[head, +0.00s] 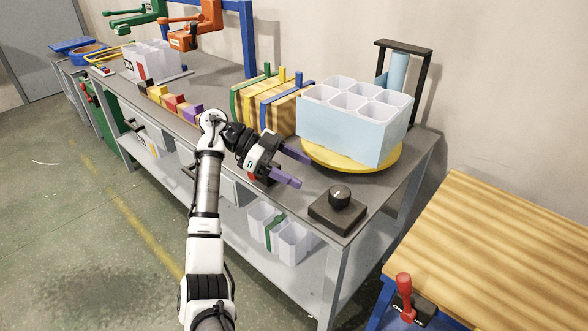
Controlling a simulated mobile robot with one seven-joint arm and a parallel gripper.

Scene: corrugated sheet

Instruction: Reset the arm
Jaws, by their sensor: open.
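My arm (207,190) reaches up from the bottom of the head view and bends right over the front edge of the workbench. My gripper (291,168) is open, with its two purple fingers apart and nothing between them. It hangs above the grey bench top (322,184), left of a light blue box with white compartments (340,128) and behind and left of a black knob on a dark base (338,199). I cannot tell the exact height of the fingers over the bench.
The blue box stands on a yellow round plate (378,162). Colored blocks (172,103) line the bench's front edge to the left. A wooden-topped table (500,250) with a red lever (404,285) is at right. Floor at left is clear.

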